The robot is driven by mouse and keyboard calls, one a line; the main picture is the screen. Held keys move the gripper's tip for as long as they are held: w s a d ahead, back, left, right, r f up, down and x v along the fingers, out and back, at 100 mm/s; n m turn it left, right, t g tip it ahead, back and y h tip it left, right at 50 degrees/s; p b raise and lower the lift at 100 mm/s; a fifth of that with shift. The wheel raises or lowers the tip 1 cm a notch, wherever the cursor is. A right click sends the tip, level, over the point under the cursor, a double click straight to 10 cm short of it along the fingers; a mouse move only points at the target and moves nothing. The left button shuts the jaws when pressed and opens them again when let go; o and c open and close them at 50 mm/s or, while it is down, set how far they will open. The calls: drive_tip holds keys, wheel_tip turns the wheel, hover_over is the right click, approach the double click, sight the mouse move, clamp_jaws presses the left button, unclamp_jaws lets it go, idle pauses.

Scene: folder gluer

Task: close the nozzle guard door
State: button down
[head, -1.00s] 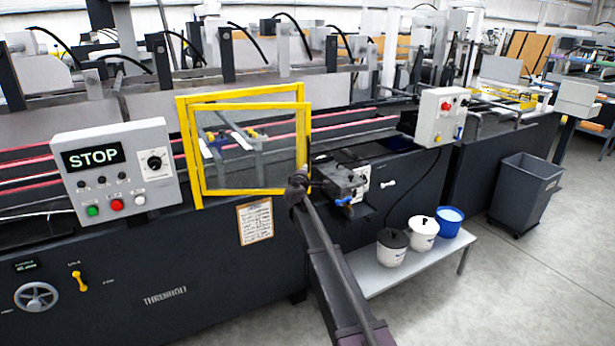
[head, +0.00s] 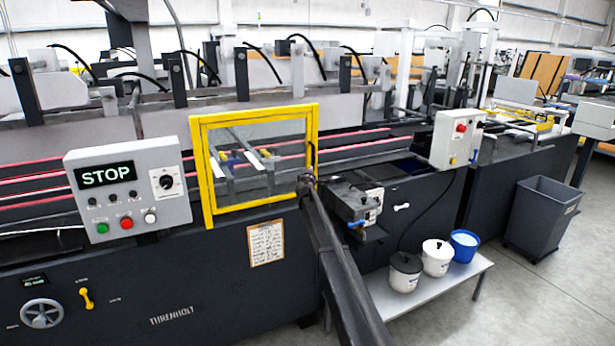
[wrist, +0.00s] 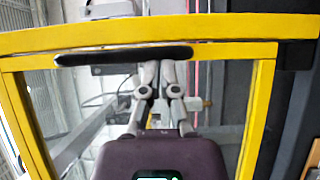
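The nozzle guard door (head: 203,178) is a yellow-framed clear panel on the front of the machine. In the head view its frame lines up closely with the yellow surround; I cannot tell whether a small gap is left. Its black bar handle (head: 313,154) is on the right side. In the wrist view the handle (wrist: 125,56) crosses the yellow door bar (wrist: 220,52), beside a second yellow bar (wrist: 230,25). My gripper (head: 306,182) is at the door's lower right edge. In the wrist view its fingers (wrist: 159,70) are together at the handle, holding nothing visible; contact is unclear.
A control box with a STOP display (head: 128,185) stands left of the door. A dark unit with a blue lever (head: 352,205) is just right of my gripper. A low shelf (head: 425,298) carries pots and a blue bucket (head: 464,245). A grey bin (head: 540,218) stands farther right.

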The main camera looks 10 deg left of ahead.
drive_tip(key=shift+w+d+r+h, duration=0.1)
drive_tip(key=shift+w+d+h, duration=0.2)
drive_tip(key=shift+w+d, duration=0.45)
drive_tip(key=shift+s, duration=0.3)
drive_tip(key=s+d, duration=0.5)
drive_tip(key=s, duration=0.6)
drive_tip(key=shift+s, duration=0.25)
drive_tip(key=shift+a, duration=0.1)
